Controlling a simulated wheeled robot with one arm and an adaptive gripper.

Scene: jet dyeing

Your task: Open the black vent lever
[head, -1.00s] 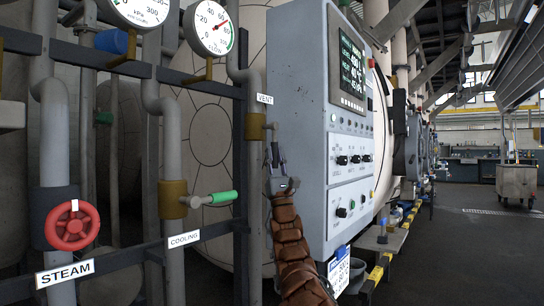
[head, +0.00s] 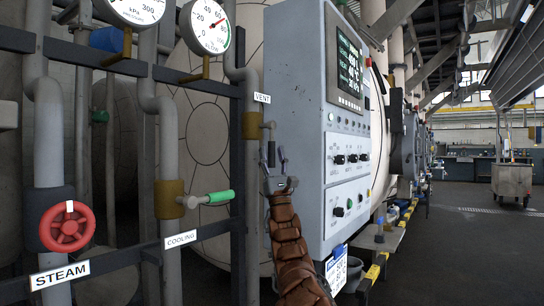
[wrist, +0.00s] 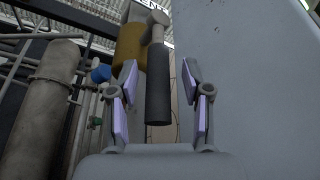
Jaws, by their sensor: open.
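The vent lever has a black handle (head: 271,153) that hangs down from a brass valve (head: 252,125) below the VENT label (head: 262,98). In the wrist view the black handle (wrist: 158,92) is a dark cylinder pointing down, on a grey stem beside the brass valve body (wrist: 130,48). My gripper (head: 275,160) is open just below and around the handle's lower part. In the wrist view my gripper (wrist: 160,80) has one finger on each side of the handle, with a gap visible on both sides.
A grey control cabinet (head: 323,150) stands close on the right of my gripper. To the left are a green-handled cooling valve (head: 217,197), a red steam wheel (head: 67,227) and grey pipes. Two gauges (head: 208,27) are above. Open floor lies at the far right.

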